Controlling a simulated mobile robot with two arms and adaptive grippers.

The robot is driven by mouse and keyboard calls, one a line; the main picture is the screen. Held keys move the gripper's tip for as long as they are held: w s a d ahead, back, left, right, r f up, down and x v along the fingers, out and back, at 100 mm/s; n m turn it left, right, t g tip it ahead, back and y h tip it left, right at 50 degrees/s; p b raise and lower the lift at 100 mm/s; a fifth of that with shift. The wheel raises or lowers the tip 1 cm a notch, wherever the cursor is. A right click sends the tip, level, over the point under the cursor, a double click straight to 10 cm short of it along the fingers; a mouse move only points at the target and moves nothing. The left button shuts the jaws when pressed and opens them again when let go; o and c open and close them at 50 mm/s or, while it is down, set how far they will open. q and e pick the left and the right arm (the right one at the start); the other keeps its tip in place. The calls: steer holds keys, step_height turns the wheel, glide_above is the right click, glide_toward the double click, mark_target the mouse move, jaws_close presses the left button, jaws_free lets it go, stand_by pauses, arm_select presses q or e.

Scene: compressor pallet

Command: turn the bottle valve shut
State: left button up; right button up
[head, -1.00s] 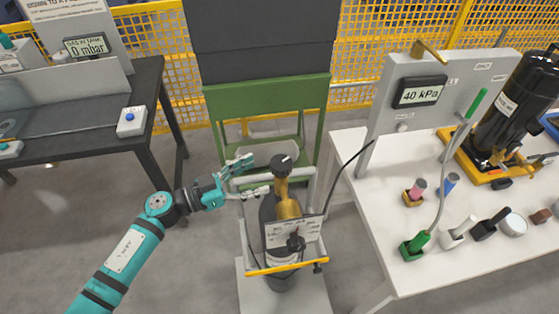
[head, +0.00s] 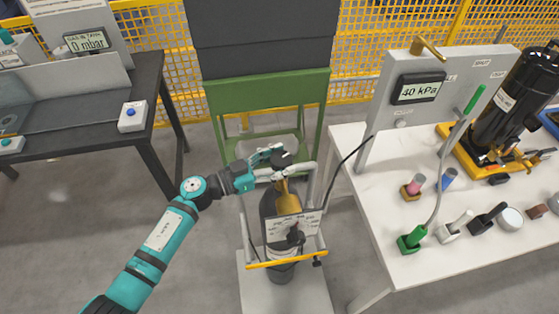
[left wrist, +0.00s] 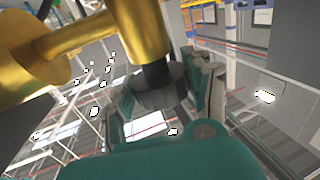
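The gas bottle (head: 268,208) is dark and stands upright in a wheeled cart. Its brass valve (head: 287,190) carries a black knob (head: 284,160) on top. In the left wrist view the brass valve (left wrist: 145,30) fills the upper left, with the dark knob (left wrist: 161,88) at its end. My left gripper (head: 277,160) reaches in from the left at knob height. Its fingers are apart, one on each side of the knob; whether either touches it, I cannot tell. In the left wrist view the gripper (left wrist: 155,100) shows the knob between its fingers. My right gripper is not in view.
The cart's frame (head: 318,225) surrounds the bottle, with a sign (head: 285,228) in front. A black hose runs from it to the white table (head: 400,275) at right, where a gauge (head: 418,89) reads 40 kPa. A green stand (head: 270,95) is behind; a dark bench stands left.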

arm_select(q)
steer(key=c, duration=0.6)
steer(key=m+g+b, duration=0.1)
steer(key=m+g+h+b, duration=0.1)
steer(key=shift+w+a+f+g, duration=0.1)
steer(key=shift+w+g, duration=0.05)
steer(key=shift+g, duration=0.15)
steer(key=m+g+b, duration=0.3)
steer(key=g+b, duration=0.1)
steer(key=b, duration=0.2)
steer(key=m+g+y+b, duration=0.1)
steer(key=m+g+b, duration=0.2)
steer(key=g+b, duration=0.2)
steer(key=m+g+b, duration=0.3)
steer(key=g+b, duration=0.2)
steer(key=b, duration=0.2)
steer(key=shift+w+f, duration=0.15)
steer(key=shift+f, duration=0.05)
steer(key=shift+r+m+g+y+b, duration=0.2)
steer(key=shift+m+g+y+b, duration=0.3)
steer(key=shift+b, duration=0.6)
steer(key=shift+r, duration=0.1)
steer(key=o, duration=1.2)
